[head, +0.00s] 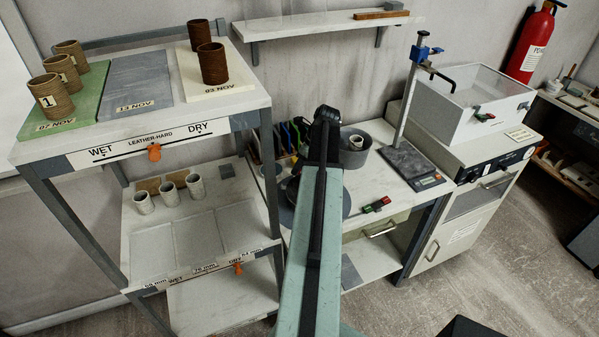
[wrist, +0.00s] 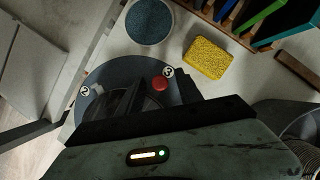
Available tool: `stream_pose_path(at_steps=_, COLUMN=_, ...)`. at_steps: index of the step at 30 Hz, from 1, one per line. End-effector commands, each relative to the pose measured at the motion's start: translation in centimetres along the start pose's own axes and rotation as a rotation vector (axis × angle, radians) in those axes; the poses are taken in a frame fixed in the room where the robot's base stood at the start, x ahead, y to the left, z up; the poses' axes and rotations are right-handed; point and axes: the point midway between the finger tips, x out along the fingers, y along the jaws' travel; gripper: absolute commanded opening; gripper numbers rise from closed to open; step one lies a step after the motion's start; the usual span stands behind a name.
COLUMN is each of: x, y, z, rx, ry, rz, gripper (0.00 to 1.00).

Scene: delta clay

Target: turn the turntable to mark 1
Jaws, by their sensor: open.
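The turntable is a dark grey disc (wrist: 105,75) in the wrist view, with round white labels 2 (wrist: 85,90) and 3 (wrist: 168,72) near its rim. No label 1 shows. A red knob (wrist: 160,83) stands near label 3. My gripper (wrist: 160,90) is open over the disc, its dark fingers on either side of the red knob as seen from above. I cannot tell whether they touch it. In the head view the turntable (head: 286,215) is partly hidden behind my arm, and my fingers cannot be made out.
A yellow sponge (wrist: 206,58) and a round blue-topped item (wrist: 148,21) lie near the disc. Coloured upright pieces in a rack (wrist: 240,20) are beyond. A grey basin (head: 378,135) and a stand with a blue clamp (head: 405,100) are to the right. A shelf rack (head: 120,130) stands left.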

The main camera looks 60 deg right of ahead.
Motion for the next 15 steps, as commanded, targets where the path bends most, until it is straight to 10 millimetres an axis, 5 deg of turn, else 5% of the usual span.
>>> stream_pose_path(at_steps=5, x=-0.15, y=-0.01, z=0.03, rx=0.000, ry=0.000, rz=0.000, gripper=0.43)
stream_pose_path(at_steps=10, x=-0.16, y=-0.02, z=0.00, rx=0.001, ry=0.000, rz=0.000, gripper=0.00)
stream_pose_path(at_steps=15, x=-0.17, y=-0.03, z=-0.03, rx=0.001, ry=0.000, rz=0.000, gripper=0.00)
